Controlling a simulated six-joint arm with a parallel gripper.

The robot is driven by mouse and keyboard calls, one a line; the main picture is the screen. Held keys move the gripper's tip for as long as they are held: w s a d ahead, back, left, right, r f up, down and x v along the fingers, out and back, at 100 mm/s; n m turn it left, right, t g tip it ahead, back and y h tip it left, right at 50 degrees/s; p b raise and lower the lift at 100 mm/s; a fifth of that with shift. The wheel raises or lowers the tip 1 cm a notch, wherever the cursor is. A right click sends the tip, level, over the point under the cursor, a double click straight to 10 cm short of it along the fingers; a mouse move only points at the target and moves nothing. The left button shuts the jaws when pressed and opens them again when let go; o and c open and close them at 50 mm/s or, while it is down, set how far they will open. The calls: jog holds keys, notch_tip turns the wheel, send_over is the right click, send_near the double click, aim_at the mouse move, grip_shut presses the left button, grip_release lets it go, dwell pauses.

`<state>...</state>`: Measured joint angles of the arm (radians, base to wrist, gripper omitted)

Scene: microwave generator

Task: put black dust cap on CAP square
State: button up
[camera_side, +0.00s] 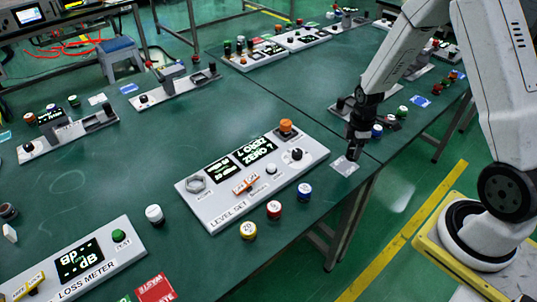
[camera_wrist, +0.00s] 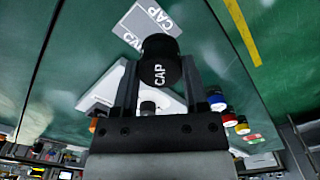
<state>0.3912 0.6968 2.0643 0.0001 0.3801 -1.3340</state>
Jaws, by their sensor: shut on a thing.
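My gripper (camera_wrist: 157,90) is shut on the black dust cap (camera_wrist: 160,68), a dark round piece lettered CAP in white, held between its two fingers in the wrist view. The CAP square (camera_wrist: 140,20) is a grey card with white CAP lettering, partly hidden behind the cap. In the side view the CAP square (camera_side: 345,166) lies on the green table near its right edge. My gripper (camera_side: 357,150) points down close beside it there, and the cap blends with the dark fingers. I cannot tell the exact gap between cap and card.
The LEVEL SET panel (camera_side: 250,175) with an orange knob stands left of the square. Yellow, red and blue round caps (camera_side: 274,209) stand along its front. A blue cap (camera_side: 377,131) stands just right of my gripper. Bare green table surrounds the square.

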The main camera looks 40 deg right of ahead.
aim_at(349, 149)
jog(key=shift+w+d+f, duration=0.2)
jog(key=shift+w+f, duration=0.5)
jog(key=shift+f, duration=0.2)
jog(key=shift+w+f, duration=0.2)
jog(key=shift+f, duration=0.15)
jog(key=shift+d+f, duration=0.1)
jog(key=shift+f, duration=1.4)
jog(key=shift+f, duration=0.15)
jog(key=o, duration=1.2)
jog(key=shift+o, duration=0.2)
jog(key=shift+r, duration=6.2)
